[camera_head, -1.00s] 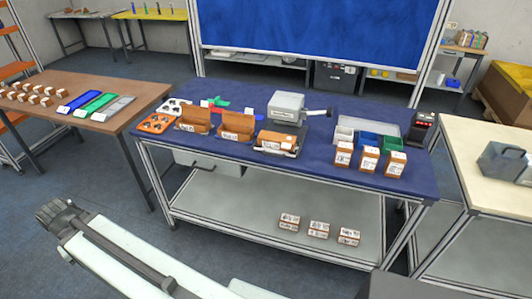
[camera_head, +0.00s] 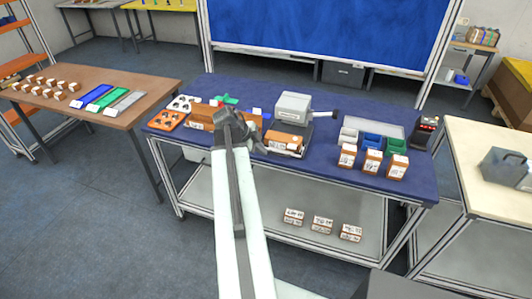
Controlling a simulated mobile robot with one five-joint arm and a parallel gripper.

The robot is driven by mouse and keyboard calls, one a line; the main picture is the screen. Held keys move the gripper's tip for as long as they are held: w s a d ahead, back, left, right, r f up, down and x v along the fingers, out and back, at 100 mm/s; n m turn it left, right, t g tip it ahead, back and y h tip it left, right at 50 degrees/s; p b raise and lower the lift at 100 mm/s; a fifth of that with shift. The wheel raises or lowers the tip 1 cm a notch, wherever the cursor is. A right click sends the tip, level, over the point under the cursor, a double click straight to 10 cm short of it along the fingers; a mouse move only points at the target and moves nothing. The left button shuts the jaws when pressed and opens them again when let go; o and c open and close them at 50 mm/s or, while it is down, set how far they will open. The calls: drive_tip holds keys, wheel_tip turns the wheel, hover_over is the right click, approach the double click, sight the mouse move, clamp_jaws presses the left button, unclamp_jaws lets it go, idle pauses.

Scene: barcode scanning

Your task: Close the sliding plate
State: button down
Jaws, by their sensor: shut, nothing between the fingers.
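A grey machine (camera_head: 293,106) with a dark lever on its right side stands on the blue table. A low plate (camera_head: 302,148) sticks out at its front and bears a brown labelled carton (camera_head: 286,138). I take this plate for the sliding plate, but it is small and mostly covered, so how far out it is cannot be told. My gripper (camera_head: 231,120) is shut and empty. In the picture it lies left of the machine and covers part of the brown open boxes. I cannot tell its height above the table, and no contact with the plate shows.
Brown open boxes (camera_head: 201,119) and an orange holed tray (camera_head: 167,121) are on the left of the blue table (camera_head: 330,170). Small bins (camera_head: 371,141) and white-labelled cartons (camera_head: 372,162) are on the right. More cartons (camera_head: 322,226) lie on the lower shelf.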

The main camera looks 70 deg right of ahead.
sight(283, 135)
drive_tip(key=d+f+b, duration=0.2)
drive_tip(key=s+d+f+b, duration=0.1)
drive_tip(key=d+f+b, duration=0.1)
drive_tip(key=d+f, duration=0.1)
drive_tip(key=s+d+f+b, duration=0.1)
drive_tip(key=d+f+b, duration=0.1)
drive_tip(key=shift+s+d+f, duration=0.1)
drive_tip(key=shift+d+f, duration=0.2)
drive_tip(key=shift+f, duration=0.1)
drive_tip(key=d, duration=1.1)
drive_tip(key=shift+w+d, duration=0.35)
drive_tip(key=shift+d, duration=0.45)
drive_tip(key=shift+r, duration=0.1)
drive_tip(key=shift+d, duration=0.1)
drive_tip(key=shift+s, duration=0.1)
